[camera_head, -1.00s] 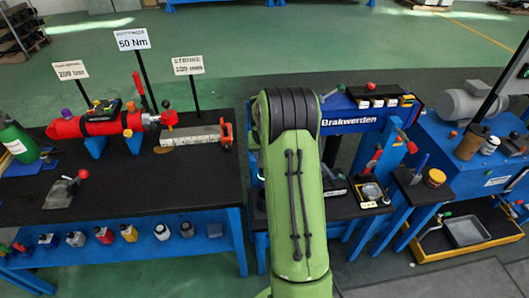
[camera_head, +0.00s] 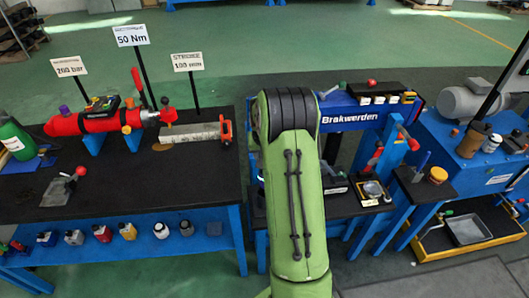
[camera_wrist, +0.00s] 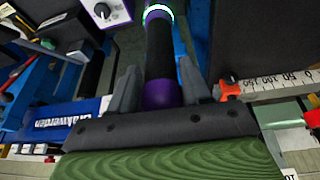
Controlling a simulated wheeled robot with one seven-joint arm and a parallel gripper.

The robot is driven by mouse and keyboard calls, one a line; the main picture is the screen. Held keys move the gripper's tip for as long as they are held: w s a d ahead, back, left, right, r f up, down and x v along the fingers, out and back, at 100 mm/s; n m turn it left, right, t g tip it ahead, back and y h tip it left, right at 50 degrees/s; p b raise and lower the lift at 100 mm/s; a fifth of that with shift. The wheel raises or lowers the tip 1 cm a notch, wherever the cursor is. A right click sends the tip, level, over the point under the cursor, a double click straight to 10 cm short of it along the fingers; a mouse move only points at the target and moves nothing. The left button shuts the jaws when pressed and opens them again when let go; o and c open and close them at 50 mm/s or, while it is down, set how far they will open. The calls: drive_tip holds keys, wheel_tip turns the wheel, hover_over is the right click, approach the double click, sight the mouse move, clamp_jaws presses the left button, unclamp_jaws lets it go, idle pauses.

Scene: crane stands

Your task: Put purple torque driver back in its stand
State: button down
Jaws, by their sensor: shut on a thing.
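The purple torque driver (camera_wrist: 161,62) is a purple and black cylinder with a glowing ring near the top of the wrist view. My gripper (camera_wrist: 156,78) is shut on it, with one grey finger on each side. The driver's far end runs out of the picture. In the head view my green arm hides both the gripper and the driver. I cannot make out the driver's stand for certain in either view.
A left bench (camera_head: 130,190) carries a red cylinder (camera_head: 85,122) and a grey measuring bar (camera_head: 190,133). A blue Brakwerden beam (camera_head: 348,119) lies right of my arm.

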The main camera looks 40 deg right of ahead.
drive_tip(key=shift+f+b, duration=2.95)
drive_tip(key=shift+f, duration=0.7)
drive_tip(key=shift+c, duration=2.2)
unclamp_jaws()
drive_tip(key=shift+f, duration=0.1)
drive_tip(key=p+v, duration=0.2)
drive_tip(key=v, duration=0.3)
drive_tip(key=shift+p, duration=0.35)
